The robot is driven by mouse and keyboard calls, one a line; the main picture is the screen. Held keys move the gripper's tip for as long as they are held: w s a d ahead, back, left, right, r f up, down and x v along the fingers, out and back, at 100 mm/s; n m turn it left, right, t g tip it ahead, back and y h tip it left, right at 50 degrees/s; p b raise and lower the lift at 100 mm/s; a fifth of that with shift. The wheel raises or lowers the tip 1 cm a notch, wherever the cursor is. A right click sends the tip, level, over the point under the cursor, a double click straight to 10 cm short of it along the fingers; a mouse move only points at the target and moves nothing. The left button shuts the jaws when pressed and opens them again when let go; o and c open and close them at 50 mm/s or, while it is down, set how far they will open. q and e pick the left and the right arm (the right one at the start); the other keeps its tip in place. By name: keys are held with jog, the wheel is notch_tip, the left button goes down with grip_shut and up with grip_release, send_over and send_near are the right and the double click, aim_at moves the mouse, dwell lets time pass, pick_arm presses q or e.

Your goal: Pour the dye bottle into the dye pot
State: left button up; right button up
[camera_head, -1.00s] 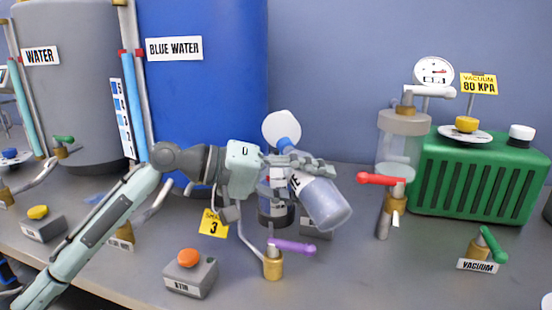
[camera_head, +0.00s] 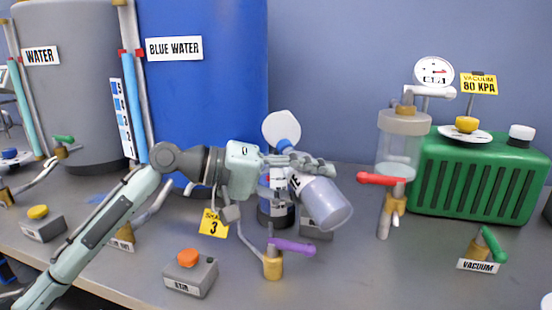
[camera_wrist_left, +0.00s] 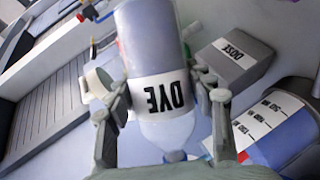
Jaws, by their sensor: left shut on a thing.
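The dye bottle (camera_head: 322,203), a pale translucent cylinder with a white label, is in my left gripper (camera_head: 300,168). It is tilted, its broad base to the lower right and its neck to the upper left. In the left wrist view the bottle (camera_wrist_left: 160,95) sits between the two fingers (camera_wrist_left: 165,100), its DYE label upside down. A dark-based vessel with a pale label (camera_head: 276,213), seemingly the dye pot, stands behind the gripper and is partly hidden. A labelled blue vessel (camera_wrist_left: 283,130) shows at right in the wrist view. Whether liquid is flowing cannot be told. My right gripper is not in view.
A purple-handled valve (camera_head: 273,262) and a grey box with an orange button (camera_head: 190,275) stand in front. A red-handled valve (camera_head: 392,205) and green vacuum unit (camera_head: 480,175) are to the right. The blue water tank (camera_head: 205,100) is behind left. The front right bench is mostly clear.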

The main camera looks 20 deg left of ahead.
aim_at(305, 157)
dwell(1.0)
pick_arm(q)
jog(key=m, duration=0.1)
jog(key=w+a+r+m+y, duration=0.1)
jog(key=shift+m+t+y, duration=0.3)
jog(key=shift+t, duration=0.1)
jog(key=shift+w+a+r+m, duration=0.15)
jog(key=shift+w+r+m, duration=0.05)
jog(key=shift+r+m, duration=0.1)
jog(key=shift+a+f+m+y, duration=0.1)
jog(key=shift+f+m+y, duration=0.2)
jog(key=shift+f+y, duration=0.15)
jog(key=shift+w+m+t+y, duration=0.15)
jog(key=shift+m+t+y, duration=0.1)
jog(key=shift+m+t, duration=0.3)
notch_tip(305, 157, up, 5)
jog(key=m, duration=0.1)
jog(key=m+t+y, duration=0.1)
jog(key=m, duration=0.1)
jog(key=shift+f+t+y, duration=0.2)
jog(key=shift+t+y, duration=0.05)
jog(key=shift+y, duration=0.05)
jog(key=shift+r+m+t+y, duration=0.3)
jog(key=shift+r+m+t, duration=0.1)
jog(key=shift+m, duration=0.25)
